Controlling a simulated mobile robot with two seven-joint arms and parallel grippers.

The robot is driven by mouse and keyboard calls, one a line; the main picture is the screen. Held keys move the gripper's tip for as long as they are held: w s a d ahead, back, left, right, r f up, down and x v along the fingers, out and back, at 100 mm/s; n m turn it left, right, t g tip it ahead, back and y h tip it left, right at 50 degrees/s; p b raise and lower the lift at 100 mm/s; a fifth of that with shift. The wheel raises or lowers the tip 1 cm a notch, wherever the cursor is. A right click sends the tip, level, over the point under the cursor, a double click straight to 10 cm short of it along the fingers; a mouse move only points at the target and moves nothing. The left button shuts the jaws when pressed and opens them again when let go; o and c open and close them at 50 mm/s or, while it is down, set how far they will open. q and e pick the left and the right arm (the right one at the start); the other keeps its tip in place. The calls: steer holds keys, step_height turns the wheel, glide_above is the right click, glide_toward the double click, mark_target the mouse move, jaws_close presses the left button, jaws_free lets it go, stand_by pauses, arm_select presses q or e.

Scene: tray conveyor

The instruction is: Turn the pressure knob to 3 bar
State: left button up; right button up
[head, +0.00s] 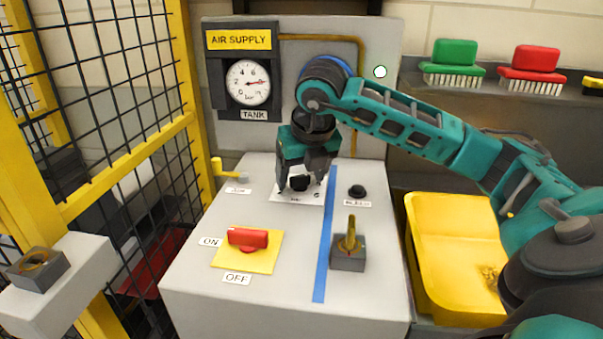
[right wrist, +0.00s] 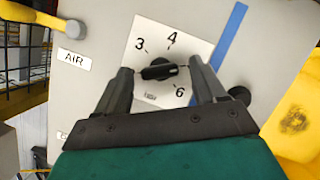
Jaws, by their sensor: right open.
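The pressure knob (head: 299,183) is a small black knob on a white dial plate on top of the grey cabinet. In the right wrist view the knob (right wrist: 158,70) lies on its plate (right wrist: 148,35), where 3, 4 and 6 can be read. Its bar lies roughly sideways, with a light mark at its right end, between 4 and 6. My right gripper (head: 302,178) is open above the dial. In the right wrist view the fingers of the gripper (right wrist: 160,67) stand on either side of the knob, apart from it. My left gripper is not in view.
A tank gauge (head: 248,83) with a red needle pointing right is behind. A red ON/OFF switch (head: 248,239), a block with a yellow key (head: 348,255) and a black bleed button (head: 357,191) share the cabinet top. A yellow bin (head: 450,235) is right, a mesh fence (head: 125,110) left.

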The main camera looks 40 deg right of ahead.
steer(key=shift+c, duration=0.4)
steer(key=c, duration=1)
